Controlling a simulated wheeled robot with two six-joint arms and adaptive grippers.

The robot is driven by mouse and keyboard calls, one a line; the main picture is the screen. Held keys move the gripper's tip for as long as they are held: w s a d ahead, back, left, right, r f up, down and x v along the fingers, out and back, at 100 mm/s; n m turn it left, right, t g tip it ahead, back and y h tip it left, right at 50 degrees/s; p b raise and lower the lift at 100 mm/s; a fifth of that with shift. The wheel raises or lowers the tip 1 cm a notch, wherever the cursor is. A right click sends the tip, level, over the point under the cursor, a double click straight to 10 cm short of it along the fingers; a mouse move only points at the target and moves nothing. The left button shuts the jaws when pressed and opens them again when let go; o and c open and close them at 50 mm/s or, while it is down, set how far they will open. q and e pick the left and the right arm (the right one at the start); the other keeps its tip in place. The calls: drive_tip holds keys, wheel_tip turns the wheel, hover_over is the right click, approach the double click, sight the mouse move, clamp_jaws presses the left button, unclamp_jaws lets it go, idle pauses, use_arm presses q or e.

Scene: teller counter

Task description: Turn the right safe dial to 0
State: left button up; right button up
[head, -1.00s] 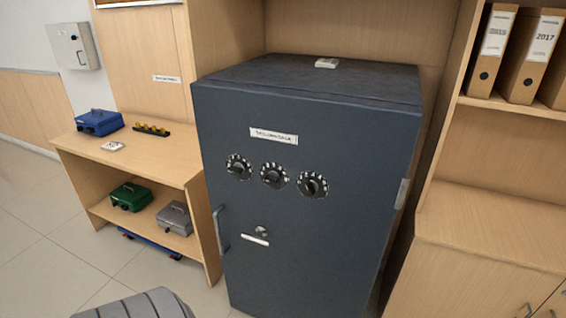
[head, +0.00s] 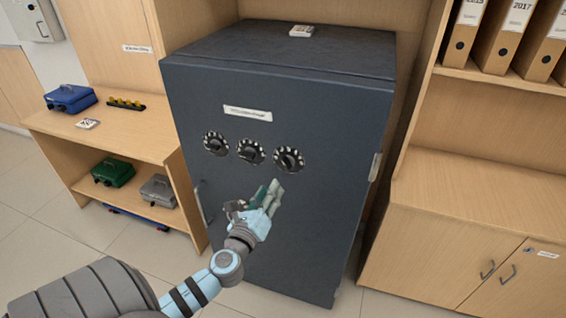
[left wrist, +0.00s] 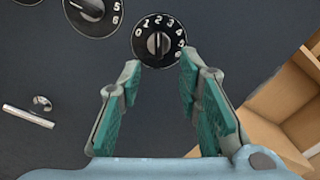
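The right safe dial (head: 289,159) is a black round knob with white numbers on the front of a dark blue safe (head: 330,215). In the left wrist view the right dial (left wrist: 158,41) shows numbers 0 to 6, and its ridged knob stands about upright. My left gripper (head: 272,187) is just below the right dial in the head view. In the left wrist view my left gripper (left wrist: 158,75) is open, its green-padded fingers spread below and to either side of the dial, with nothing between them. My right gripper is not in view.
The middle dial (head: 251,151) and left dial (head: 215,143) sit left of the right dial. The safe's handle (head: 203,204) is lower left. Shelves with cash boxes (head: 113,172) stand left; a wooden cabinet (head: 450,225) stands right.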

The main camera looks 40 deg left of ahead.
sight(284, 164)
use_arm(q)
drive_tip(key=x, duration=1.2)
drive_tip(key=shift+w+a+f, duration=0.15)
drive_tip(key=shift+w+a, duration=0.05)
drive_tip(key=shift+w, duration=0.05)
drive_tip(key=shift+c, duration=0.2)
clamp_jaws()
